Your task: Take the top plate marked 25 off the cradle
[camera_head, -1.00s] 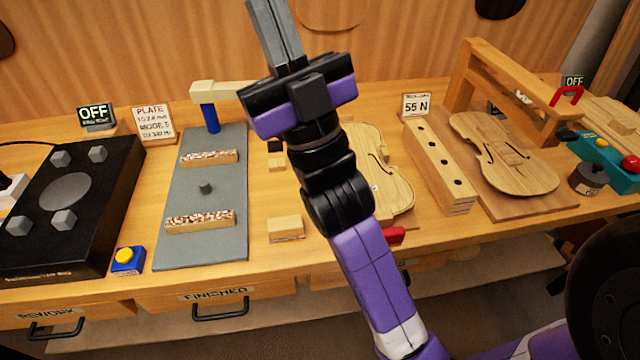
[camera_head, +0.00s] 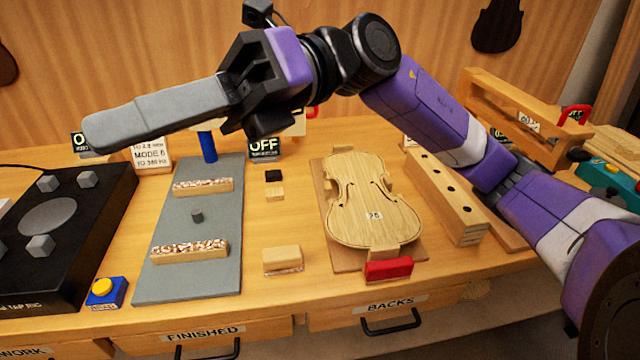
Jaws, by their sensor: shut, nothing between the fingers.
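The top plate (camera_head: 372,198), a pale wooden violin plate with f-holes and a small white number tag, lies flat on the cradle. The cradle has a brown base board (camera_head: 345,264), wooden end blocks and a red block (camera_head: 388,270) at its near end. My gripper (camera_head: 100,132) is shut and empty. Its grey fingers point left, high over the bench's back left, well apart from the plate. My arm reaches in from the right, above and behind the plate.
A grey mat (camera_head: 180,278) with two speckled strips lies left of the cradle. A wooden block (camera_head: 282,260) sits between them. A drilled wooden bar (camera_head: 450,205) stands to the right. A black tap rig (camera_head: 70,245) and a blue box with yellow button (camera_head: 106,291) are at left.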

